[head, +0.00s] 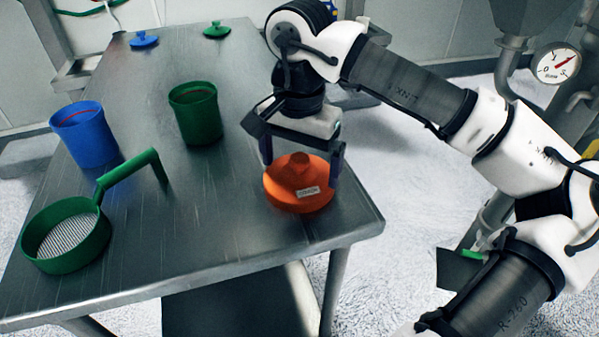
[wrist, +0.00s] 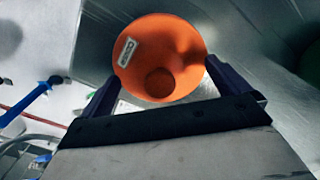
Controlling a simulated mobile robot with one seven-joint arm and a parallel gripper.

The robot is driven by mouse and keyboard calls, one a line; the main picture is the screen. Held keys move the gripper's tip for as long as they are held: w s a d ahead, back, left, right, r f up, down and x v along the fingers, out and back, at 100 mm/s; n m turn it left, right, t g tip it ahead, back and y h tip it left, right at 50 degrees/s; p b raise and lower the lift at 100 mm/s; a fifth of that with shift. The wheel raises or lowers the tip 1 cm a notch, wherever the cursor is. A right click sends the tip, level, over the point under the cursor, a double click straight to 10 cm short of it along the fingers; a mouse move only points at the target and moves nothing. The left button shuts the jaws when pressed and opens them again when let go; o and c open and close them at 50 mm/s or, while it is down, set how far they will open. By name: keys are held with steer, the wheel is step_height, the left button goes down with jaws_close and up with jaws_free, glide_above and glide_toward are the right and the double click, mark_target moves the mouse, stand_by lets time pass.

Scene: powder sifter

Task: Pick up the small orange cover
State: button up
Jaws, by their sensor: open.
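The orange cover (head: 283,187) is a round lid with a knob on top and a small white label on its side. It sits on the metal table near the right edge. In the wrist view the cover (wrist: 190,75) lies just beyond and partly between the fingers. My gripper (head: 300,168) is above the cover, pointing down, with one dark finger on each side of it. In the wrist view the gripper (wrist: 160,78) is open. I cannot tell whether either finger touches the cover.
A green container (head: 196,117) and a blue container (head: 86,137) stand left on the table (head: 215,220). A green sieve with a handle (head: 62,257) lies front left. A blue lid (head: 144,41) and a green lid (head: 217,31) lie at the back. The front middle is clear.

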steer(key=shift+s, duration=0.1)
steer(key=c, duration=1.3)
steer(key=shift+o, duration=0.2)
